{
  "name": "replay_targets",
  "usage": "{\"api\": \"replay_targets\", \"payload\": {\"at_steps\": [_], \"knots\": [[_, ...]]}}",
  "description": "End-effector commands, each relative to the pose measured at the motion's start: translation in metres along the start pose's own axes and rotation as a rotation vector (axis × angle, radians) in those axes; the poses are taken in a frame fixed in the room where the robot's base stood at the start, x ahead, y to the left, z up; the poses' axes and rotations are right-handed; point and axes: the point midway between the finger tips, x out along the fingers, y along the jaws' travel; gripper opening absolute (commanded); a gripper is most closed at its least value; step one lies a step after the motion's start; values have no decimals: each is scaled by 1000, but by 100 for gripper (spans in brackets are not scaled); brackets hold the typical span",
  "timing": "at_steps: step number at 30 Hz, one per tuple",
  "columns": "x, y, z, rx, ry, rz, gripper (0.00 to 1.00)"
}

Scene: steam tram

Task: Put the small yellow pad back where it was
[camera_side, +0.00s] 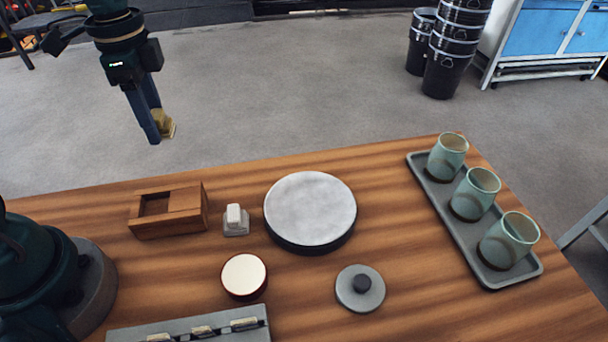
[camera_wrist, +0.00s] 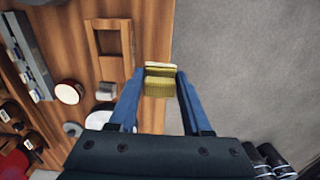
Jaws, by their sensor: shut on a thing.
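My gripper (camera_side: 159,124) is raised at the upper left in the side view, above and behind the table's back edge. It is shut on the small yellow pad (camera_side: 166,124). In the wrist view the pad (camera_wrist: 159,80) sits between the two blue fingertips of my gripper (camera_wrist: 158,78), with a paler layer along one edge. A wooden box (camera_side: 170,211) with a rectangular opening stands on the table below and in front of the pad, not touching it. The wrist view also shows the wooden box (camera_wrist: 128,42). Its inside is partly hidden in the side view.
A small grey-white block (camera_side: 236,220), a round grey-topped disc (camera_side: 310,205), a cream-topped round tin (camera_side: 244,275) and a grey lid with a dark knob (camera_side: 360,290) stand nearby. A grey tray (camera_side: 490,275) holds three green cups. A grey rack (camera_side: 190,328) lies at the front.

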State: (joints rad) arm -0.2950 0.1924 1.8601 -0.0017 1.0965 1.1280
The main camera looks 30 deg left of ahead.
Motion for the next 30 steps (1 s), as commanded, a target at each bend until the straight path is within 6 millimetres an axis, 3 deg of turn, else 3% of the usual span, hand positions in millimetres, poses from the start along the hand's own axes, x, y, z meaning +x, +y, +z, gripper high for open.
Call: {"api": "replay_targets", "payload": {"at_steps": [5,21,26,30], "knots": [[1,-4,4,-42,4,-8,0],[62,38,-89,-41,3,-8,0],[69,42,-97,-46,3,-8,0],[87,42,-97,-47,0,-6,0]]}}
